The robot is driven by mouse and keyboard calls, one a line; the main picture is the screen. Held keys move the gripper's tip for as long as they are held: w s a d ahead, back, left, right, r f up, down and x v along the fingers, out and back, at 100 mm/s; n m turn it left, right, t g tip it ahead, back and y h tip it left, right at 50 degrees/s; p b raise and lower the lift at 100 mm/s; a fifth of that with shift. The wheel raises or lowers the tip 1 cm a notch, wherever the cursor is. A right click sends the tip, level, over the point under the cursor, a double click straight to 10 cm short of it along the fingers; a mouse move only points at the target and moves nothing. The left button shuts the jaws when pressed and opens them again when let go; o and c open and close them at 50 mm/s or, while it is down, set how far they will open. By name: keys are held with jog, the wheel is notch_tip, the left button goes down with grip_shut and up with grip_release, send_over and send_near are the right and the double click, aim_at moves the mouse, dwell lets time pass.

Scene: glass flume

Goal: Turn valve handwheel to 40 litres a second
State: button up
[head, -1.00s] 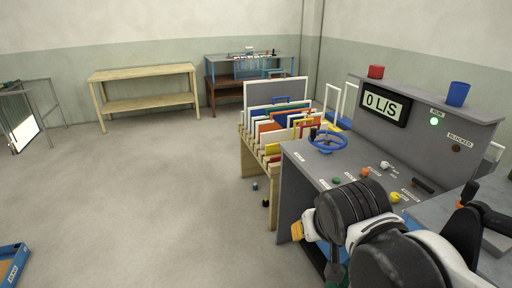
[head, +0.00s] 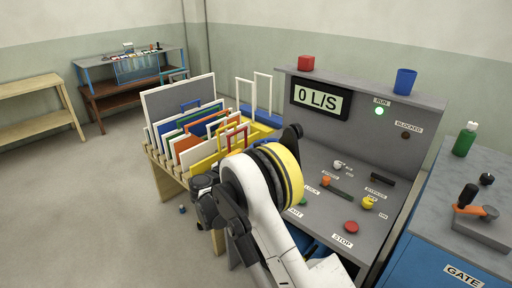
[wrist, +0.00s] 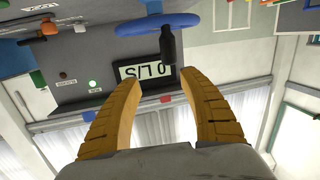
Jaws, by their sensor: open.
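The blue valve handwheel (wrist: 157,25) shows at the top of the wrist view, which is upside down. A dark handle (wrist: 167,45) sticks out from its rim. My gripper (wrist: 161,78) is open and empty, with its two yellow fingers apart; the handle lies beyond the fingertips, roughly in line with the gap. I cannot tell the exact distance.
The console has a lit green RUN lamp (head: 379,112), a red STOP button (head: 351,227) and several knobs. A red cup (head: 306,63) and a blue cup (head: 405,81) stand on its top. A rack of panels (head: 180,100) stands left. A blue GATE cabinet (head: 455,255) stands right.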

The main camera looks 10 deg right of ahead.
jog(key=shift+m+t+h, duration=0.3)
jog(key=shift+t, duration=0.1)
jog(key=w+d, duration=0.2)
jog(key=w, duration=0.1)
jog(key=w+d+f+b, duration=0.1)
jog(key=w, duration=0.1)
jog(key=w+d+f+b, duration=0.1)
jog(key=w+d, duration=0.1)
jog(key=w, duration=0.1)
jog(key=shift+w+d+f, duration=0.2)
jog(key=shift+w+d, duration=0.1)
jog(key=shift+a, duration=0.1)
grip_shut()
